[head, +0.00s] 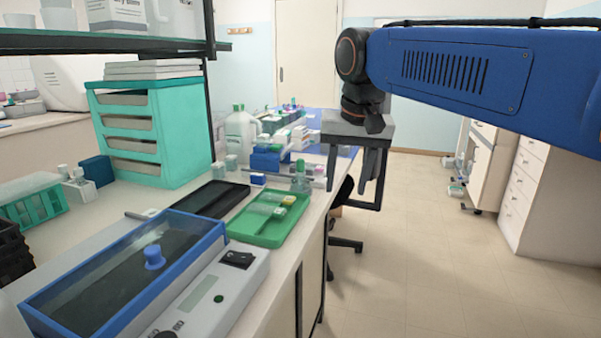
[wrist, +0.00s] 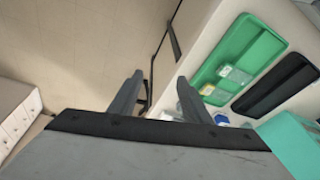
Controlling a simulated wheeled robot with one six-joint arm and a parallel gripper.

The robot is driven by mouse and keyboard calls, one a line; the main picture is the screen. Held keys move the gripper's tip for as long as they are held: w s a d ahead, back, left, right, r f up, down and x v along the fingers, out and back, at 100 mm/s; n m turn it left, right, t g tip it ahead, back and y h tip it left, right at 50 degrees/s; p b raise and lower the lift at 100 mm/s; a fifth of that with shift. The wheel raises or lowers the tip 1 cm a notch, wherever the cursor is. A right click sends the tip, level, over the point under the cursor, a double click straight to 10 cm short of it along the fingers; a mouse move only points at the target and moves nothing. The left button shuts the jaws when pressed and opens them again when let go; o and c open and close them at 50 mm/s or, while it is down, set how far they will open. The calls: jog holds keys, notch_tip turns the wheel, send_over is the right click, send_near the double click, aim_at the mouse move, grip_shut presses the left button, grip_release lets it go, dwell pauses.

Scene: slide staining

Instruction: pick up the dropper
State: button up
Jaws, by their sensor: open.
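No dropper shows for certain. A small clear bottle with a green top (head: 300,181) stands on the bench just behind the green tray and may be the dropper bottle. My gripper (head: 352,186) is open and empty, pointing down over the floor side of the bench edge, to the right of that bottle in the head view. In the wrist view my gripper's two fingers (wrist: 160,77) are spread, with floor and the bench side between and beyond them. Small items by the right finger there are partly hidden and too small to name.
The green tray (head: 244,232) holds small slide boxes, beside a black tray (head: 207,206). A blue-framed staining device (head: 48,286) stands in front. A teal drawer unit (head: 185,125), a white jug (head: 240,135) and crowded bottles stand behind. The floor (head: 420,240) right is open.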

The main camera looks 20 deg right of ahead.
aim_at(301, 161)
jog(key=w+a+r+m+g, duration=0.1)
jog(key=w+a+r+m, duration=0.2)
jog(key=w+r, duration=0.5)
jog(key=w+a+r+m+g, duration=0.1)
jog(key=w+a+r+m, duration=0.15)
jog(key=w+r, duration=0.6)
jog(key=shift+h, duration=0.3)
jog(key=f, duration=0.6)
jog(key=w+f, duration=0.1)
jog(key=f, duration=1.1)
jog(key=shift+w+d, duration=0.2)
jog(key=shift+d, duration=0.2)
jog(key=c, duration=1.1)
